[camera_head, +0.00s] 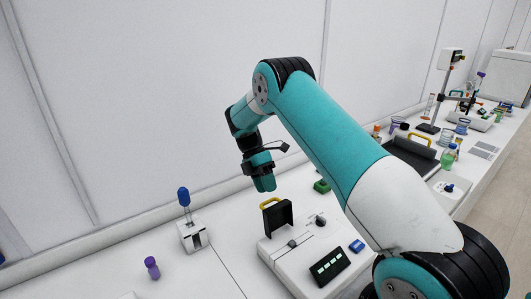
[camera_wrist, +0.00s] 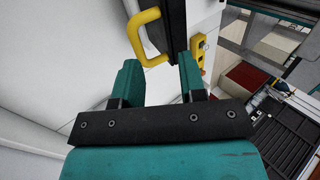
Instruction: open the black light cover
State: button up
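A black cover (camera_head: 278,217) with a yellow handle (camera_head: 269,202) stands upright on the white instrument (camera_head: 285,260) in the head view. My gripper (camera_head: 262,182) hangs just above and behind the handle, apart from it. In the wrist view, my gripper (camera_wrist: 159,66) has its two teal fingers apart with nothing between them. The yellow handle (camera_wrist: 143,38) shows just beyond the fingertips, toward the left finger, and the cover's dark edge (camera_wrist: 160,32) is beside it. The hinge is not clearly seen.
A dark flat box (camera_head: 411,153) with its own yellow handle lies farther right. A blue-topped stand (camera_head: 193,235) and a purple-capped item (camera_head: 152,268) are to the left. A green block (camera_head: 321,186) sits behind the instrument, and the wall runs close behind the bench.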

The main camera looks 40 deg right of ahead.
notch_tip(320, 180, up, 15)
jog(key=p, duration=1)
jog(key=s+a+r+m+t+b, duration=0.1)
jog(key=s+a+m+t+b, duration=0.4)
jog(key=s+a+b, duration=0.55)
jog(key=s+a+f+m+t+y+b, duration=0.1)
jog(key=s+a+f+m+y+b, duration=0.1)
jog(key=s+a, duration=0.5)
jog(key=s+a+f+m+t+y+b, duration=0.1)
jog(key=s+a+m+b, duration=0.3)
jog(key=s, duration=0.7)
jog(key=a+f+y+b, duration=0.1)
jog(key=a+b, duration=0.1)
jog(key=a, duration=0.1)
jog(key=shift+s+f, duration=0.1)
